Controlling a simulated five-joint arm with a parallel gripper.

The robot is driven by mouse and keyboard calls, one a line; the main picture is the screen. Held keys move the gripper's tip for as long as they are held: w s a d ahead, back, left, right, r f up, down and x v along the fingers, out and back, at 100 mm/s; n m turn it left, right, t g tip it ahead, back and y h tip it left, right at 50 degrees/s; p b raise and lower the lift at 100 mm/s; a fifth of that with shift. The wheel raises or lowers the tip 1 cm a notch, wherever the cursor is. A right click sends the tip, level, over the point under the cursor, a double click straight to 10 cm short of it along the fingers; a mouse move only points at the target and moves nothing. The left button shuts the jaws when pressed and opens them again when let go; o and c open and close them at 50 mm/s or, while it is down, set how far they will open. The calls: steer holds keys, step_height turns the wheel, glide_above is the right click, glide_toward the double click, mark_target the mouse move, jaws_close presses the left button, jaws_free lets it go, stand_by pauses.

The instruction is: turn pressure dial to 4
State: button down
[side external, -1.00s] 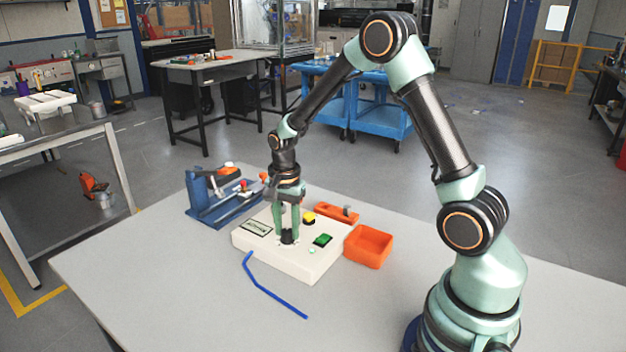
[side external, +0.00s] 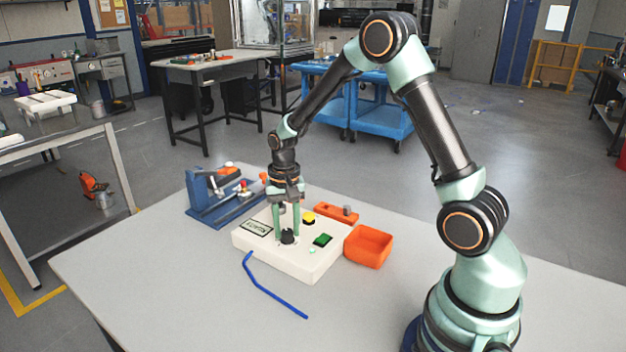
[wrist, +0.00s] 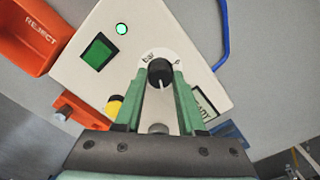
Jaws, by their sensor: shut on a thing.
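The pressure dial (wrist: 160,73) is a black round knob with a white pointer line, on a white ring with "bar" printed on it. It sits on top of a cream control box (side external: 318,270); in the side view the dial (side external: 288,237) is at the box's middle. My gripper (wrist: 161,76) points down with its two green fingers on either side of the dial, shut on it. In the side view my gripper (side external: 288,236) stands over the box. The fingers hide part of the scale, and I cannot read the numbers.
The box also carries a green button (side external: 323,239), a yellow button (side external: 309,217), a lit green lamp (wrist: 122,29) and a display (side external: 256,228). An orange REJECT bin (side external: 368,252) stands right of it, a blue fixture (side external: 212,210) behind left. A blue bent rod (side external: 262,288) lies in front.

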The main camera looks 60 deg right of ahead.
mark_target(287, 231)
steer(key=n, duration=0.5)
steer(key=shift+n, duration=0.3)
steer(key=n, duration=0.5)
steer(key=shift+n, duration=0.4)
steer(key=c, duration=0.5)
jaws_free()
step_height(287, 231, up, 12)
steer(key=shift+r, duration=0.15)
